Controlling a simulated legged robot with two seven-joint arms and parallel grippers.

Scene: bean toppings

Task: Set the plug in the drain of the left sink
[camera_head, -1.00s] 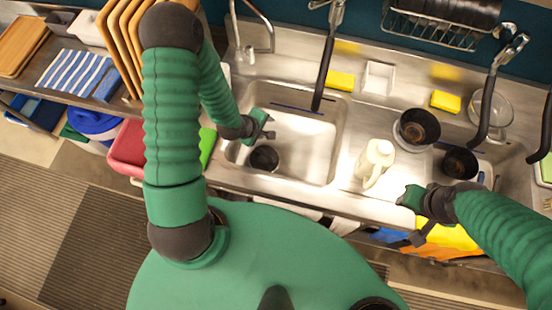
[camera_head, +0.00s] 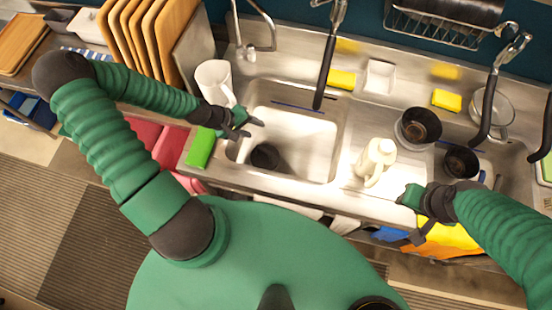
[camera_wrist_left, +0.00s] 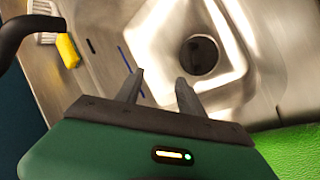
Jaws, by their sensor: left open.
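The left sink (camera_head: 305,150) is a steel basin with a round dark disc or opening (camera_head: 265,157) near its left front. That dark round spot also shows in the left wrist view (camera_wrist_left: 199,55); I cannot tell whether it is the bare drain or a plug in it. No separate plug is clearly visible. My left gripper (camera_head: 248,128) is open and empty, above the basin's left edge; its two fingers point towards the basin in the left wrist view (camera_wrist_left: 160,78). My right gripper (camera_head: 410,197) is at the counter's front edge, its fingers unclear.
A white pitcher (camera_head: 214,82) stands left of the basin, close behind my left gripper. A green cloth or sponge (camera_head: 200,147) lies at the front left. The faucet (camera_head: 272,35) rises behind. A cream bottle (camera_head: 376,160) and dark pots (camera_head: 418,128) stand to the right.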

